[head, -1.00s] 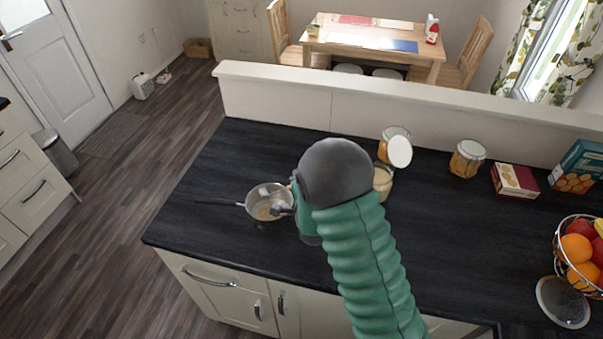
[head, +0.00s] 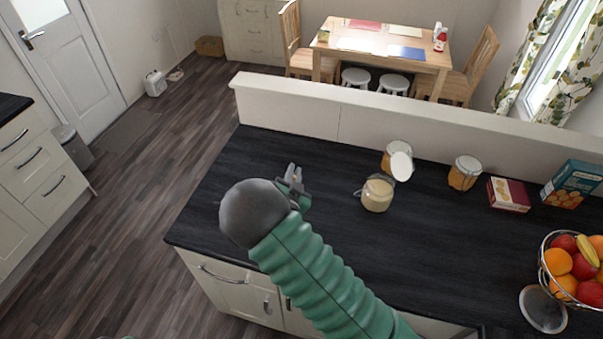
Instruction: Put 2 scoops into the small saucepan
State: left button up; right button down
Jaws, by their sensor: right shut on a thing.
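My right gripper (head: 294,181) is above the left part of the dark worktop, seen from behind, partly covered by its own wrist. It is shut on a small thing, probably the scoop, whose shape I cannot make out. The small saucepan is hidden behind my right arm. An open glass jar of pale, cream-coloured contents (head: 377,195) stands upright to the right of the gripper, apart from it. Its white lid (head: 401,167) appears tilted open behind it. My left gripper is not in view.
Behind the open jar stands another jar (head: 391,150); a closed jar (head: 464,173), a red box (head: 508,194) and a blue box (head: 572,184) are further right. A fruit basket (head: 570,268) is at the right edge. A raised ledge (head: 400,127) backs the worktop (head: 440,240).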

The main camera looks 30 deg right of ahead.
jog(key=w+a+r+n+t+h+p, duration=0.1)
jog(key=a+r+n, duration=0.3)
jog(key=n, duration=0.2)
jog(key=shift+w+a+r+h, duration=0.25)
jog(key=shift+w+r+h, duration=0.1)
jog(key=shift+r+h, duration=0.05)
jog(key=shift+d, duration=0.25)
